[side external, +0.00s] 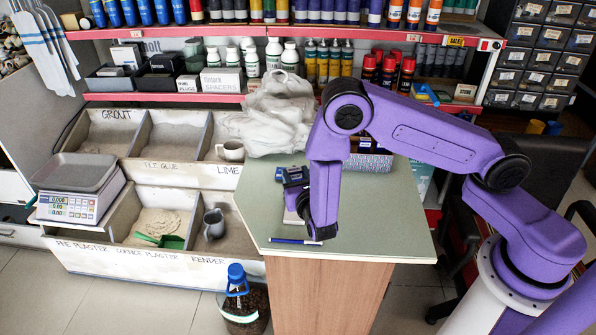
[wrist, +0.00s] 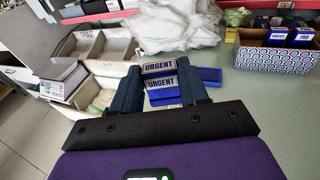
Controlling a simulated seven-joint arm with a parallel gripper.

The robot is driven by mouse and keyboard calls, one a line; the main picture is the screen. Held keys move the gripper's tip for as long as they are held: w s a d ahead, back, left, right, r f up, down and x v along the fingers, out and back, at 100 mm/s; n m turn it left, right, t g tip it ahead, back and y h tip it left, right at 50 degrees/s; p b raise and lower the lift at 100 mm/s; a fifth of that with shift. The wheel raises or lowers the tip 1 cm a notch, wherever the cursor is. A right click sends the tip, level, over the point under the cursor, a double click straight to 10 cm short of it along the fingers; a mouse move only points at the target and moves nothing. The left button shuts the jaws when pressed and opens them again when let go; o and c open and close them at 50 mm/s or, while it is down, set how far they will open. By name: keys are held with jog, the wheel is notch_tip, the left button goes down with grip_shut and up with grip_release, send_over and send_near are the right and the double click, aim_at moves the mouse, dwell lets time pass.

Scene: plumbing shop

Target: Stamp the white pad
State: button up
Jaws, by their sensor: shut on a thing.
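In the wrist view, my gripper (wrist: 161,82) has its two dark fingers closed on the sides of a blue stamp (wrist: 162,97) with white "URGENT" labels. A blue flat piece (wrist: 209,75) shows just beyond the right finger; I cannot tell what it is. In the side view, a dark blue object (side external: 292,174) is above the counter, left of my purple arm, which hides most of the gripper. A pale edge, perhaps the white pad (side external: 292,217), shows beside the arm and is mostly covered. I cannot tell whether the stamp touches it.
A blue pen (side external: 295,241) lies at the front edge of the green counter (side external: 380,225). A crumpled white bag (side external: 278,115) and a patterned box (side external: 368,162) stand at the back. Bins and a scale (side external: 78,190) are to the left. The counter's right side is clear.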

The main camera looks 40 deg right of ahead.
jog(key=shift+f, duration=5)
jog(key=shift+f, duration=0.7)
jog(key=shift+r, duration=0.1)
notch_tip(320, 180, up, 6)
jog(key=shift+f, duration=0.1)
